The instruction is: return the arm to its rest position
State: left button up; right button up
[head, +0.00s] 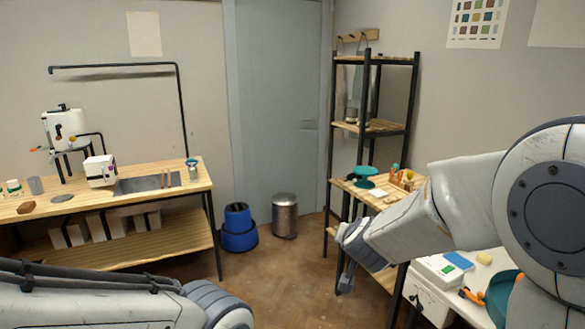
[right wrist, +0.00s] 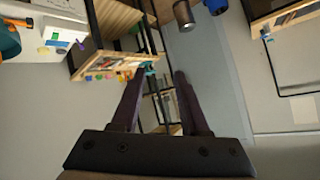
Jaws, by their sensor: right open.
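My right arm (head: 415,220) comes in from the right side of the head view and reaches toward the middle. Its gripper (head: 346,278) hangs in front of the wooden shelf unit, pointing down. In the right wrist view the gripper (right wrist: 160,72) has its two dark fingers apart, with nothing between them. My left arm (head: 110,305) crosses the lower left corner of the head view. Its gripper is out of the picture.
A shelf unit (head: 407,97) stands beside my right arm. A white table (head: 490,262) with a teal bowl (head: 502,292) and a blue-topped box (head: 457,261) is below it. A workbench (head: 120,205) is at left. Blue buckets (head: 238,230) and a metal bin (head: 285,216) stand on open floor.

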jog(key=s+a+f+n+g+y, duration=0.3)
jog(key=s+a+n+g+y, duration=0.3)
jog(key=s+a, duration=0.8)
jog(key=s+d+f+n+g+h, duration=0.2)
jog(key=s+n, duration=0.1)
jog(key=s, duration=0.7)
jog(key=s+d+f+n+g+h, duration=0.1)
jog(key=s+f+n+g, duration=0.1)
jog(key=s, duration=0.8)
jog(key=shift+s+d+n+g+h, duration=0.25)
jog(key=shift+d+n+g+h, duration=0.15)
jog(key=shift+n+g, duration=0.5)
